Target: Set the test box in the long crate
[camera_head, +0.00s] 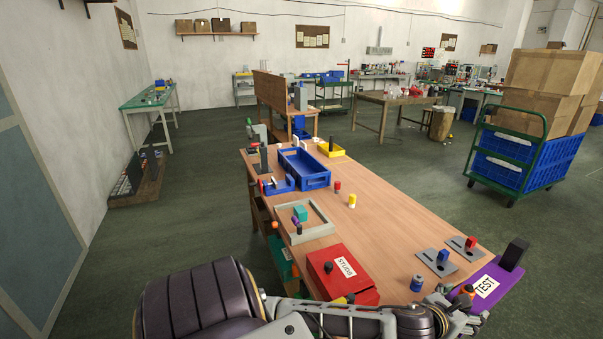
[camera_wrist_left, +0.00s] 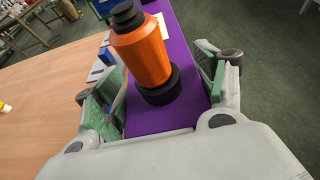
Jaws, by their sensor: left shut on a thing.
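The purple test box (camera_head: 488,282) has a white TEST label and a black upright block at one end. It is at the front right corner of the table, and I cannot tell whether it touches the table. My left gripper (camera_head: 466,308) has its fingers on either side of it. In the left wrist view the purple box (camera_wrist_left: 190,90) lies between the green finger pads, with an orange and black knob (camera_wrist_left: 148,55) standing on it. The long blue crate (camera_head: 318,181) stands toward the table's far end and looks empty. My right gripper is not in view.
A red STUDS box (camera_head: 340,272) and a tray with a teal block (camera_head: 308,234) lie along the left edge. Grey plates with blue and red pegs (camera_head: 437,262) stand near the right. A yellow bin (camera_head: 331,150) is beside the crate. The middle of the table (camera_head: 385,215) is mostly clear.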

